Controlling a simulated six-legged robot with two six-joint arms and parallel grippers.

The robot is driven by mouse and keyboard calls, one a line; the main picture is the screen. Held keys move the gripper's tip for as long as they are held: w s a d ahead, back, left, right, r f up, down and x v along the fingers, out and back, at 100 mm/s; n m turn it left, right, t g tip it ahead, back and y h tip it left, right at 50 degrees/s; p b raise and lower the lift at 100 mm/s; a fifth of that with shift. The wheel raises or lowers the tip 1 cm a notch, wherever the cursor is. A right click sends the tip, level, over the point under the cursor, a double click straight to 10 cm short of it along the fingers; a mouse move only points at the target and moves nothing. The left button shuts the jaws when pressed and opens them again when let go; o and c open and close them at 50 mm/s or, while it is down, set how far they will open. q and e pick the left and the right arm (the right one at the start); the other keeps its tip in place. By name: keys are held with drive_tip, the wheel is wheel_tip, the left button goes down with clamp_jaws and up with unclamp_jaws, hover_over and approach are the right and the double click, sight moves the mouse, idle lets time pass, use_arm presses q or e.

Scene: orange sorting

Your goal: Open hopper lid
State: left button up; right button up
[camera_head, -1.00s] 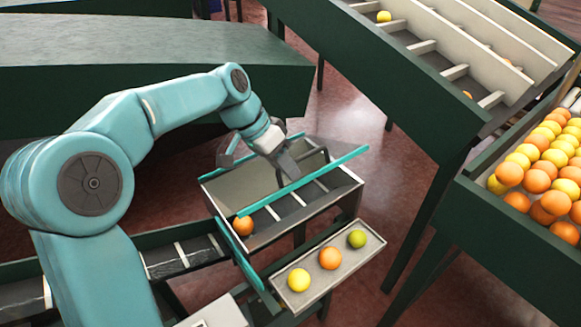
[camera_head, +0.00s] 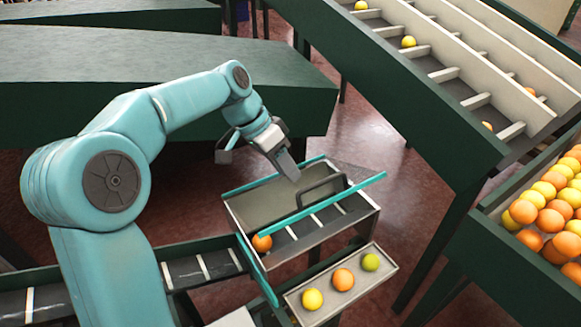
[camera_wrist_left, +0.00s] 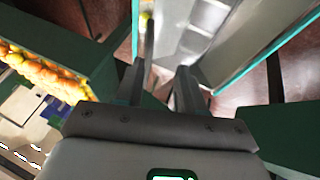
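The hopper (camera_head: 322,238) is a metal box with dividers inside and teal rails along its edges. A grey panel (camera_head: 262,206), seemingly the lid, slopes at its far left side. A black loop handle (camera_head: 322,188) shows near its far edge; I cannot tell exactly how it joins the panel. An orange (camera_head: 262,243) sits at the hopper's left corner. My left gripper (camera_head: 258,160) is above and behind the hopper, its fingers apart and empty. In the left wrist view its two fingers (camera_wrist_left: 158,75) are spread with nothing between. My right gripper is not in view.
A narrow tray (camera_head: 327,302) with three fruits stands in front of the hopper. A sloped divided chute (camera_head: 440,75) and a bin of oranges and yellow fruit (camera_head: 470,235) are at right. A long green table (camera_head: 150,65) lies behind. A divided conveyor (camera_head: 185,270) runs at lower left.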

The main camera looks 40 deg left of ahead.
use_arm(q)
drive_tip(key=a+p+v, duration=0.1)
drive_tip(key=p+v, duration=0.3)
drive_tip(key=v, duration=0.3)
drive_tip(key=shift+w+a, duration=0.15)
drive_tip(key=shift+w, duration=0.05)
idle(0.4)
